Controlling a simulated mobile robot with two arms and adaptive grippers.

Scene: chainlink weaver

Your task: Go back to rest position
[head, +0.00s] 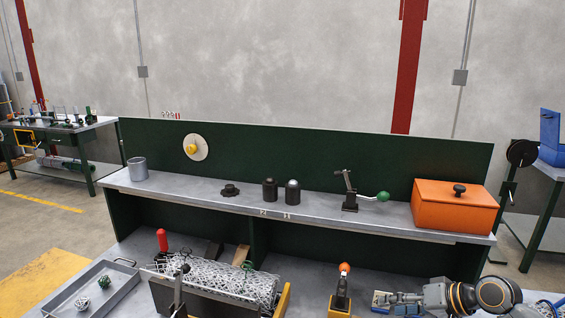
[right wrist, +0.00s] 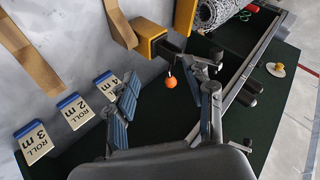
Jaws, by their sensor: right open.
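My right gripper (head: 392,299) is low at the right of the head view, its arm reaching in from the right edge. In the right wrist view its two blue-padded fingers (right wrist: 167,88) stand wide apart with nothing held. An orange-knobbed lever on a yellow block (head: 341,290) stands just left of the gripper in the head view. In the wrist view the orange knob (right wrist: 170,82) appears between the fingers, but the gripper is not closed on it. My left gripper does not show.
A chainlink roll (head: 215,278) lies on the bench, beside a grey tray (head: 62,305) with two small balls. The shelf above holds a grey cup (head: 137,169), dark cylinders, a green-knobbed clamp (head: 350,200) and an orange box (head: 453,210). Roll labels (right wrist: 35,143) show in the wrist view.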

